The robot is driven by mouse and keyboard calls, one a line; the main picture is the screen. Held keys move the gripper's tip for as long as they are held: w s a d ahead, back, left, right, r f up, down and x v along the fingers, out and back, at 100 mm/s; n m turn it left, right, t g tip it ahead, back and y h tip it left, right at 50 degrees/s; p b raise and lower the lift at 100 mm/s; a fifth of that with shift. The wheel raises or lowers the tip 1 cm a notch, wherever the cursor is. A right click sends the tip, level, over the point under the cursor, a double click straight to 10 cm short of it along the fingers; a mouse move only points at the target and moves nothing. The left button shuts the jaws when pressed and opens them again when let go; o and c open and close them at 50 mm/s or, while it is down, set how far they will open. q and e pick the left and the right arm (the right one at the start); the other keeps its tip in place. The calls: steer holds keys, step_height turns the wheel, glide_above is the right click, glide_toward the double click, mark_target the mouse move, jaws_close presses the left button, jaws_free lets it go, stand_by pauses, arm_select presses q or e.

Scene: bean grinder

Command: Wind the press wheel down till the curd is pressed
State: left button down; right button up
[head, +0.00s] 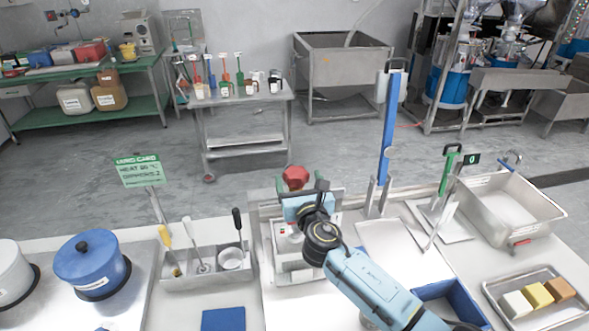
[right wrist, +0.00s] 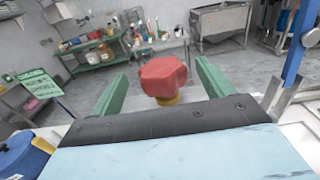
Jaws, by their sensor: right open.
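The red press wheel (head: 295,174) stands on the metal press (head: 273,268) at the middle of the worktable. My right gripper (head: 295,186) is open at the wheel, its light-blue body on the near side. In the right wrist view the red wheel (right wrist: 163,76) lies between the two green fingers (right wrist: 162,72), with a visible gap on each side. A yellow part shows under the wheel. My right arm hides much of the press, and I cannot make out the curd. My left gripper is not in view.
A blue pot (head: 92,266) and a utensil holder (head: 205,276) stand to the left. A tall blue lever (head: 389,130) rises to the right, near a steel basin (head: 510,208). A tray with colored blocks (head: 497,305) lies at the right front.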

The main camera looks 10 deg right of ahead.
mark_target(294, 166)
steer(key=shift+w+b, duration=0.55)
steer(key=shift+w, duration=2.25)
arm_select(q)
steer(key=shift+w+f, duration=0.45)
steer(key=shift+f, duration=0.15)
arm_select(e)
steer(key=c, duration=1)
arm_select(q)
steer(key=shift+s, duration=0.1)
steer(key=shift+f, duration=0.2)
arm_select(e)
steer(key=shift+m+h, duration=0.4)
steer(key=shift+h, duration=0.3)
